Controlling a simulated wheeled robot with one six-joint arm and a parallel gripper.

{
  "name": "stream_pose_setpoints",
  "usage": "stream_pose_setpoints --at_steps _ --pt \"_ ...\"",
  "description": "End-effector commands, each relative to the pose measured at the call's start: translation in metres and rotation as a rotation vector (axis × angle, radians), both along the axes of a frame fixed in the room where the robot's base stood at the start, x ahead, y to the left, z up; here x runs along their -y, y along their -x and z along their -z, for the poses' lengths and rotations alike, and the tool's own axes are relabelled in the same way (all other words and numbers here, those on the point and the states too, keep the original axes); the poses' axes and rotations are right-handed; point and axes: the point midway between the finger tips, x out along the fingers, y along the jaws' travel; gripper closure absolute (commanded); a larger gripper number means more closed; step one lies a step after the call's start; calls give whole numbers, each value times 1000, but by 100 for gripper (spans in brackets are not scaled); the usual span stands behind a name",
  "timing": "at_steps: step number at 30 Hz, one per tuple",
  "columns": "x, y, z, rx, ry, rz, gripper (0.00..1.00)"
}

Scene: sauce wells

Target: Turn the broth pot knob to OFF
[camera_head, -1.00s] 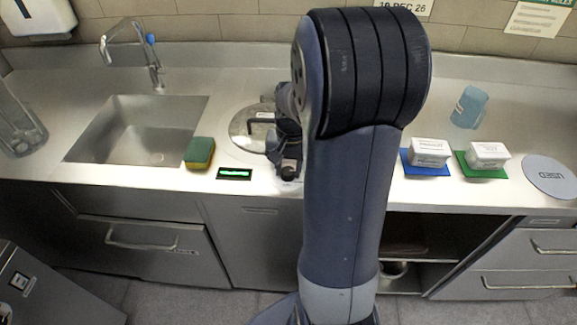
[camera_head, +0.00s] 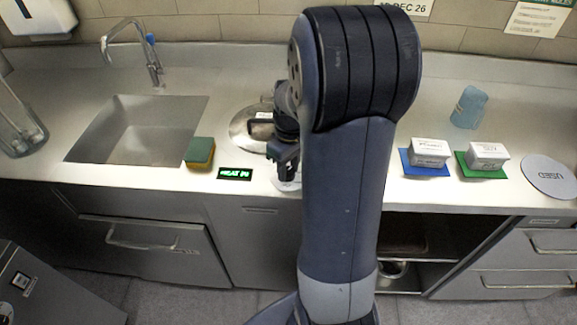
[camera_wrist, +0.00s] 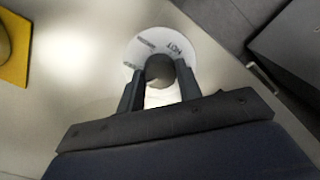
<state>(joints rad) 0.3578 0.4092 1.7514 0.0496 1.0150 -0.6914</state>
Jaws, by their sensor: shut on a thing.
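The knob (camera_wrist: 160,68) is a grey cylinder at the middle of a round white dial (camera_wrist: 148,42) in the wrist view. Dark lettering that seems to read HOT, upside down, is near the dial's right edge; the other marks are too small to read. My gripper (camera_wrist: 158,84) is shut on the knob, one finger on each side. In the head view my gripper (camera_head: 285,165) is over the white dial (camera_head: 287,185) at the counter's front and hides the knob. The pot's round metal lid (camera_head: 246,128) is behind it, partly hidden by my arm. I cannot tell the knob's setting.
A small display (camera_head: 235,174) with green text sits left of the dial, beside a green and yellow sponge (camera_head: 199,152). The sink (camera_head: 140,125) is further left. White boxes on blue and green mats, a blue cup (camera_head: 469,107) and a round USED disc (camera_head: 549,176) are right.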

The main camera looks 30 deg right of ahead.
Motion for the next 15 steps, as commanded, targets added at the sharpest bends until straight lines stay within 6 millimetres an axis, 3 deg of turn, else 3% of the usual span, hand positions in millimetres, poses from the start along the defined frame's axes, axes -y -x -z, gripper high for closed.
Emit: stream_pose_setpoints --at_steps 15 --pt "0 -1 -1 2 1 -387 89"
